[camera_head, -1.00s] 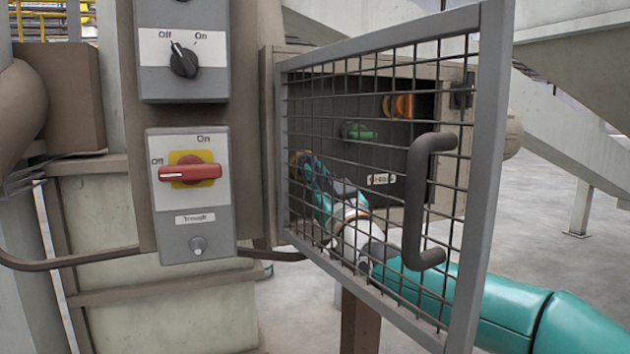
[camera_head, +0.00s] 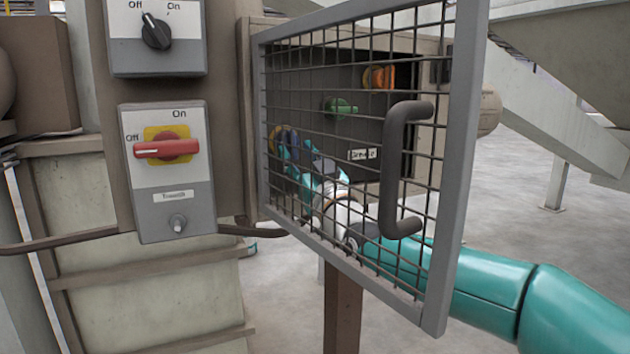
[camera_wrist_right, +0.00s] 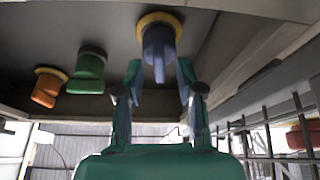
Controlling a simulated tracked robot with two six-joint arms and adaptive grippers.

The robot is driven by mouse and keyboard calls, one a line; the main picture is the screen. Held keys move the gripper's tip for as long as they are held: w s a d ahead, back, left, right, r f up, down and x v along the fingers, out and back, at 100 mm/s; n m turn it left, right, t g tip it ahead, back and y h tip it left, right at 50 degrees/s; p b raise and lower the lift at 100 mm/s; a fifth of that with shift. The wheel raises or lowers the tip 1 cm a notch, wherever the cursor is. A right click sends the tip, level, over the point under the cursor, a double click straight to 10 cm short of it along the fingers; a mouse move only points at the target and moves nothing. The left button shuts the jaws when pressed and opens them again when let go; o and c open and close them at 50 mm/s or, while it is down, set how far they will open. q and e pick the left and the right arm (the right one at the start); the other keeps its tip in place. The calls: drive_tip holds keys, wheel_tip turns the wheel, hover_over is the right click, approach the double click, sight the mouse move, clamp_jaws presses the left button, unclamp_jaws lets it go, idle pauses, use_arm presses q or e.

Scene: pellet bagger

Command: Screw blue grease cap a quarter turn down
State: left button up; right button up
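The blue grease cap (camera_wrist_right: 158,48) sits on a yellow ring at the top centre of the right wrist view. In the head view it shows behind the mesh door, at the left of the dark panel, as a blue cap (camera_head: 291,138) partly hidden by mesh and my fingers. My right gripper (camera_wrist_right: 158,80) has one finger on each side of the cap. A narrow gap shows on the left finger's side; contact on the right side cannot be told. In the head view my right gripper (camera_head: 302,158) is behind the mesh. My left gripper is not in view.
A green cap (camera_head: 338,107) and an orange cap (camera_head: 379,77) sit on the same panel. The mesh door (camera_head: 456,150) with its dark handle (camera_head: 392,180) stands open in front of my right arm. A red-handled switch box (camera_head: 170,195) is to the left.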

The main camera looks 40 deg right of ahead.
drive_tip(key=v, duration=1)
drive_tip(key=shift+s+f, duration=0.25)
drive_tip(key=shift+a, duration=0.1)
